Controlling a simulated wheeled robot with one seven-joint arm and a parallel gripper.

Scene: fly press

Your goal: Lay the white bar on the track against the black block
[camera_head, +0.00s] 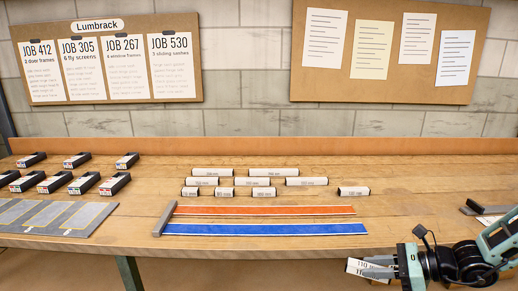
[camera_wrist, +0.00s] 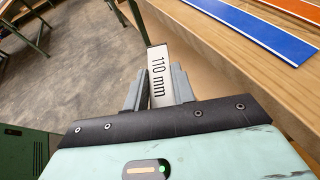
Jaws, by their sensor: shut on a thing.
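My gripper (camera_head: 384,268) is at the lower right in the head view, off the table's front edge. It is shut on a white bar (camera_head: 362,267) marked "110", which sticks out to its left. In the wrist view the bar (camera_wrist: 160,77) reads "110 mm" and stands between my two fingers (camera_wrist: 158,88). An orange track (camera_head: 265,210) and a blue track (camera_head: 265,229) lie side by side on the table, left of my gripper. A dark grey block (camera_head: 164,219) crosses their left ends. No plainly black block shows there.
Several white bars with dark ends (camera_head: 260,181) lie in rows behind the tracks. Black boxes (camera_head: 55,183) and a grey mat (camera_head: 55,217) are at left. A dark piece (camera_head: 474,207) lies at right.

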